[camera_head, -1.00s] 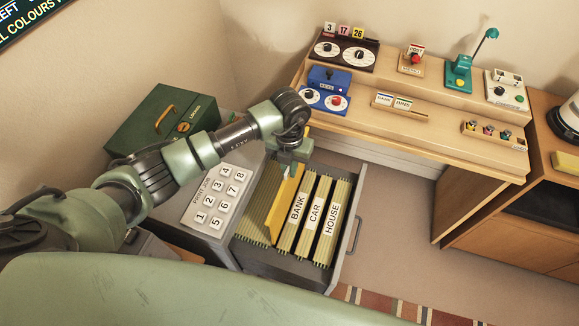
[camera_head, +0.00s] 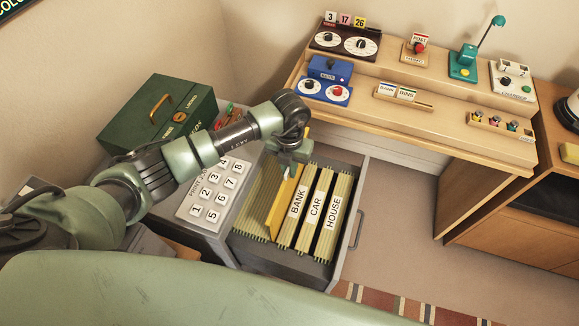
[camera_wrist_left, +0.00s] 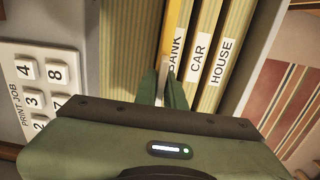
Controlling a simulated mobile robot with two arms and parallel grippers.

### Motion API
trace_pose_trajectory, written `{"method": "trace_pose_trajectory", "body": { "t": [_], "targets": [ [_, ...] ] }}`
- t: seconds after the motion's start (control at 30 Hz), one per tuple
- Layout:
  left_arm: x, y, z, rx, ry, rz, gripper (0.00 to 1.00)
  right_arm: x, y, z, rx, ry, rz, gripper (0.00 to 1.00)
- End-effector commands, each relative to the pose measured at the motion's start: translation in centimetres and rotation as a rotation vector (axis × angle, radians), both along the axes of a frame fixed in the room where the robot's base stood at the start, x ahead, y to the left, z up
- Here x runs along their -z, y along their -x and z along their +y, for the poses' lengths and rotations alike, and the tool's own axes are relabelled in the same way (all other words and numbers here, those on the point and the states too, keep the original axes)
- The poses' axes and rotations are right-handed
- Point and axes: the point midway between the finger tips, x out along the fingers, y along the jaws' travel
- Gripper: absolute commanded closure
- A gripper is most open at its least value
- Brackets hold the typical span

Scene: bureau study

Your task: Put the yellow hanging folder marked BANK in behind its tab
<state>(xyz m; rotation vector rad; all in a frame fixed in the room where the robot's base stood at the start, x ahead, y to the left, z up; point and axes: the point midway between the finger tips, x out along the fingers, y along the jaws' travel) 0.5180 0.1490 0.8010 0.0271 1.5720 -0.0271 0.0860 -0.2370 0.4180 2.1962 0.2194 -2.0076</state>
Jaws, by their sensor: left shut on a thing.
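The yellow hanging folder (camera_head: 281,203) stands in the open file drawer (camera_head: 345,232), just left of the white BANK tab (camera_head: 297,202). My left gripper (camera_head: 289,168) is shut on its upper far end. In the left wrist view, the gripper's fingers (camera_wrist_left: 166,88) close beside the BANK tab (camera_wrist_left: 175,48), and a strip of yellow shows there. The folder's lower edge is hidden in the drawer, so I cannot tell how deep it sits. My right gripper is not in view.
The CAR tab (camera_head: 316,208) and HOUSE tab (camera_head: 334,212) stand right of BANK, among olive folders. Left of the drawer is a numbered PRINT JOB keypad (camera_head: 215,190). A green box (camera_head: 160,115) stands behind it. The wooden desk (camera_head: 420,130) is beyond the drawer.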

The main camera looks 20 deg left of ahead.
Motion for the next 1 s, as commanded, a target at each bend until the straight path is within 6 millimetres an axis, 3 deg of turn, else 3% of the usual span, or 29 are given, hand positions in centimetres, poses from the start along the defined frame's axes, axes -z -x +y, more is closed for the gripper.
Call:
{"method": "trace_pose_trajectory", "body": {
  "t": [1.0],
  "targets": [
    [7.4, -0.1, 0.0, -0.001, 0.000, -0.002, 1.00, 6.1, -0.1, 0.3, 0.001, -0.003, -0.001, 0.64]
  ]
}}
